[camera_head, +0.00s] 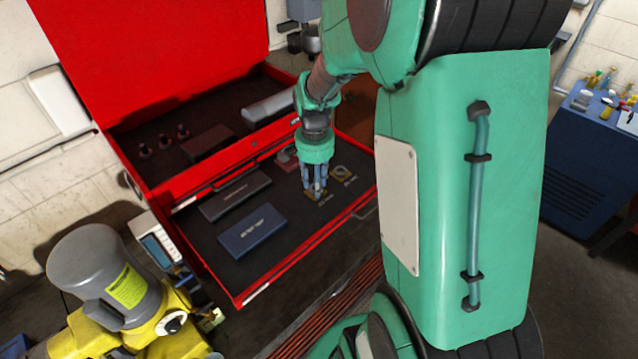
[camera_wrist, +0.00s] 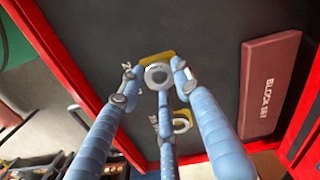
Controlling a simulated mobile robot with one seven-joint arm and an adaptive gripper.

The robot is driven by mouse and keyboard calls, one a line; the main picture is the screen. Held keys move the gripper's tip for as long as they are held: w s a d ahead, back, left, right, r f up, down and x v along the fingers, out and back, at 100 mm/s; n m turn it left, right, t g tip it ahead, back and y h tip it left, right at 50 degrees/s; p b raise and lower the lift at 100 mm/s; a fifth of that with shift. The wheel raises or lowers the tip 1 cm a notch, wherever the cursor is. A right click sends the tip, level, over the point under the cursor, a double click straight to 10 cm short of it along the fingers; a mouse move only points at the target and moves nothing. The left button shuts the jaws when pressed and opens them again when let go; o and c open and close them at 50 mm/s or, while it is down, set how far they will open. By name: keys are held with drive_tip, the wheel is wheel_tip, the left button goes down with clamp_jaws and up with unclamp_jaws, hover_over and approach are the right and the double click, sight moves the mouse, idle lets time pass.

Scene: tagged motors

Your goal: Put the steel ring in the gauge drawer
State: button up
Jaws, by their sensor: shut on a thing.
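The gauge drawer (camera_head: 290,250) is the open red drawer with a dark lining. My gripper (camera_head: 317,190) points down over its right part, with its blue fingers low over a yellow patch (camera_head: 308,193). In the wrist view my gripper (camera_wrist: 158,82) is shut on a grey steel ring (camera_wrist: 158,74), which lies in front of a yellow patch (camera_wrist: 150,59). I cannot tell whether the ring touches the drawer floor. The fingers hide the ring in the head view. A second ring (camera_head: 342,171) lies beside the gripper on another yellow patch; it also shows in the wrist view (camera_wrist: 181,124).
A blue case (camera_head: 252,231), a dark case (camera_head: 235,195) and a reddish block set case (camera_wrist: 270,84) lie in the drawer. The red chest's upper compartment (camera_head: 150,175) holds several dark items. A yellow and grey machine (camera_head: 105,280) stands at the front left.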

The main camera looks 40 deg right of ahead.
drive_tip(key=shift+f, duration=0.3)
drive_tip(key=o, duration=1.2)
drive_tip(key=shift+r, duration=0.15)
wheel_tip(320, 180, up, 12)
drive_tip(key=shift+r+b, duration=0.15)
drive_tip(key=shift+b, duration=0.3)
drive_tip(key=shift+a, duration=0.1)
drive_tip(key=s+a+r+n+t, duration=0.2)
drive_tip(key=s+a+r+n, duration=0.1)
drive_tip(key=a, duration=0.5)
drive_tip(key=s+a+r+n+t, duration=0.1)
drive_tip(key=s+a+r+n, duration=0.2)
drive_tip(key=a, duration=0.6)
drive_tip(key=s+a+r+n+t, duration=0.2)
drive_tip(key=s+a+r+n, duration=0.1)
drive_tip(key=s+a+n, duration=0.3)
drive_tip(key=shift+a+r+n+t, duration=0.15)
drive_tip(key=shift+a+n, duration=0.1)
drive_tip(key=shift+a, duration=0.4)
drive_tip(key=shift+a+r+n+t, duration=0.15)
drive_tip(key=shift+a+n, duration=0.1)
drive_tip(key=shift+a, duration=0.35)
